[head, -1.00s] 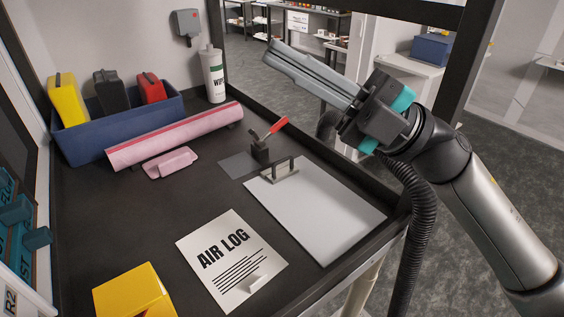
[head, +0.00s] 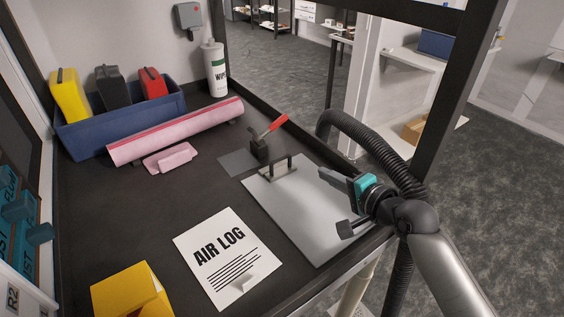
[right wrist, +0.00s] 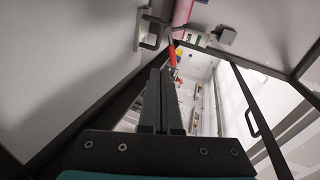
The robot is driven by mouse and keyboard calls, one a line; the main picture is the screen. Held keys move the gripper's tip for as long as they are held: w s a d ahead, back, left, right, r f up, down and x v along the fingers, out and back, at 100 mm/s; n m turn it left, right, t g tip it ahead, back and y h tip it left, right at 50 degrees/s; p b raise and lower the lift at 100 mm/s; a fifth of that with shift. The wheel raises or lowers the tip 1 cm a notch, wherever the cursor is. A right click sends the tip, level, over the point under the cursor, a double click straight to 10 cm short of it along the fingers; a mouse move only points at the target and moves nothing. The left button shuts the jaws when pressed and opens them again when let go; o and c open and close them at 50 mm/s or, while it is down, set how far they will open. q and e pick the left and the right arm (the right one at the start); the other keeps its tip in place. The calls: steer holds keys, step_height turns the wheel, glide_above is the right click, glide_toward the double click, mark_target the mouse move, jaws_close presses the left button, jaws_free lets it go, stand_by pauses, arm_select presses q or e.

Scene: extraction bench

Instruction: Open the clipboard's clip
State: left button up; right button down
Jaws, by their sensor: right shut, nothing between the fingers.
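The clipboard (head: 325,222) lies flat on the dark bench near its right edge, holding no sheet that I can make out. Its clip (head: 278,171), with a dark raised handle, sits at the far-left end and looks shut. My right gripper (head: 322,173) is shut and empty. Its fingers point left toward the clip, over the clipboard's far right edge and apart from the clip. The right wrist view shows the two fingers (right wrist: 162,78) together, with the clip (right wrist: 152,28) beyond and to the left of their tips. My left gripper is not in view.
A toggle clamp with a red handle (head: 273,126) stands just behind the clip. An AIR LOG sheet (head: 228,258) lies left of the clipboard. A pink roll (head: 175,132), a blue bin (head: 120,128) and a yellow box (head: 130,292) stand further left. A dark post rises at right.

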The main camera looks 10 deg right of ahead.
steer(key=shift+s+a+f+m+g+y, duration=0.2)
steer(key=shift+s+f+g, duration=0.15)
steer(key=shift+f, duration=0.2)
steer(key=shift+s+a+f+m+g+y, duration=0.2)
steer(key=shift+s+f+g, duration=0.1)
steer(key=shift+f, duration=0.25)
steer(key=shift+w, duration=0.1)
steer(key=b+x, duration=0.1)
steer(key=x, duration=0.8)
steer(key=shift+w, duration=0.2)
steer(key=w, duration=0.1)
steer(key=w+a, duration=0.1)
steer(key=w, duration=0.1)
steer(key=shift+a+r, duration=0.1)
steer(key=shift+r, duration=0.05)
steer(key=shift+w+a+r, duration=0.1)
steer(key=shift+w+a, duration=0.15)
steer(key=shift+w, duration=0.3)
